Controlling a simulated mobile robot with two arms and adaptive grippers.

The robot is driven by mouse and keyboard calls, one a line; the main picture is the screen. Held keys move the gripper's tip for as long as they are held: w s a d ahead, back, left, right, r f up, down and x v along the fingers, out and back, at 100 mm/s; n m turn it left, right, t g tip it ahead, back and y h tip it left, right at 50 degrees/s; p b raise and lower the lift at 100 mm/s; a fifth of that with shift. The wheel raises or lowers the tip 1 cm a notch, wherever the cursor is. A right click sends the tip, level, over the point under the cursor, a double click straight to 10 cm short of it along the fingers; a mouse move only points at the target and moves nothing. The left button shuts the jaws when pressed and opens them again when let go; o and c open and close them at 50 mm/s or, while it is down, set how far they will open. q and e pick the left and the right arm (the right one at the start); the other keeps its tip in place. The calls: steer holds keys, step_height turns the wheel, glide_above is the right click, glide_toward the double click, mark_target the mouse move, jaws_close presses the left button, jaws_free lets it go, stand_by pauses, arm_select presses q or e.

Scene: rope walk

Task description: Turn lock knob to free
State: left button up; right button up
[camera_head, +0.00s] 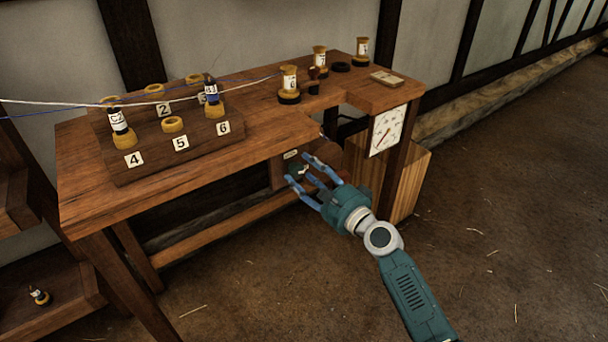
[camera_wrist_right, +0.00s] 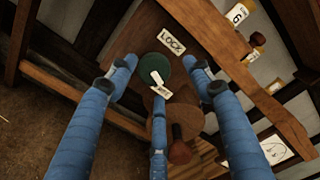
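The lock knob (camera_wrist_right: 153,68) is a round green disc with a short white bar, on a wooden post under the bench in the right wrist view. A LOCK label (camera_wrist_right: 171,40) sits above it and a smaller label (camera_wrist_right: 162,91) below it, partly covered by a finger. The white bar slants toward the lower label. My right gripper (camera_wrist_right: 158,78) is open, its three blue fingers spread around the knob; I cannot tell whether they touch it. In the head view the right gripper (camera_head: 301,171) reaches under the bench front, and the knob is mostly hidden. My left gripper is not in view.
A round wooden disc with a dark red handle (camera_wrist_right: 180,151) is close to the lower finger. The bench (camera_head: 85,165) carries a numbered rack (camera_head: 165,160), bobbins (camera_head: 289,82) and strung lines. A dial (camera_head: 387,131) hangs at its right. Floor at right is clear.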

steer(key=shift+s+a, duration=0.15)
steer(key=shift+s, duration=0.2)
steer(key=v, duration=1.1)
steer(key=shift+d, duration=0.35)
steer(key=shift+s, duration=0.1)
